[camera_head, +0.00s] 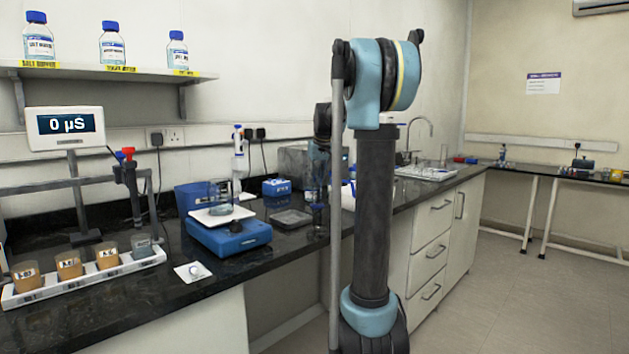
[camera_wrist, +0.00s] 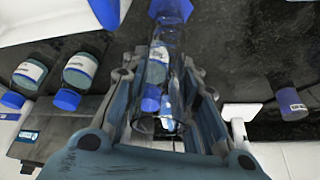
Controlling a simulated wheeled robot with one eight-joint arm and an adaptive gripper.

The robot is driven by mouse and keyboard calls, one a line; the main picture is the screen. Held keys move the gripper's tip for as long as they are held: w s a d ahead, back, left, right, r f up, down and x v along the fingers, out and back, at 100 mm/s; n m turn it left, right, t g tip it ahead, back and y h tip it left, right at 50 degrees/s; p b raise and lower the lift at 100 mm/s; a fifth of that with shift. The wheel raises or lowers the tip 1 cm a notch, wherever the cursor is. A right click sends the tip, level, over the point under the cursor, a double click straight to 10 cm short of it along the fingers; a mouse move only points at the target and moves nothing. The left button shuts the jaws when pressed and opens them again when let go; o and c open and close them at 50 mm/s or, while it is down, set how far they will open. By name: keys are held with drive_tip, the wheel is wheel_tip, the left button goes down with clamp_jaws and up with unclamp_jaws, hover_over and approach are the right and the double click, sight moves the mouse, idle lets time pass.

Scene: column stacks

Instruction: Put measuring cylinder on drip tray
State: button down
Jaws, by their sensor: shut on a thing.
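My gripper (camera_wrist: 162,95) is shut on a clear glass measuring cylinder (camera_wrist: 158,62), which runs lengthwise between the fingers in the wrist view. A blue part (camera_wrist: 171,10) shows at its far end. In the head view my gripper is mostly hidden behind my arm, over the dark counter. A flat grey tray (camera_head: 291,218), which looks like the drip tray, lies on the counter just left of my gripper. It looks empty. Whether the cylinder touches the counter cannot be told.
A blue balance (camera_head: 228,238) with a glass beaker (camera_head: 221,196) stands left of the tray. A blue box (camera_head: 277,187) is behind it. A white tray (camera_head: 425,173) with glassware is by the sink. Labelled bottles (camera_wrist: 80,70) show in the wrist view.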

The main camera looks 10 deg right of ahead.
drive_tip(key=c, duration=1.2)
unclamp_jaws()
drive_tip(key=shift+c, duration=0.2)
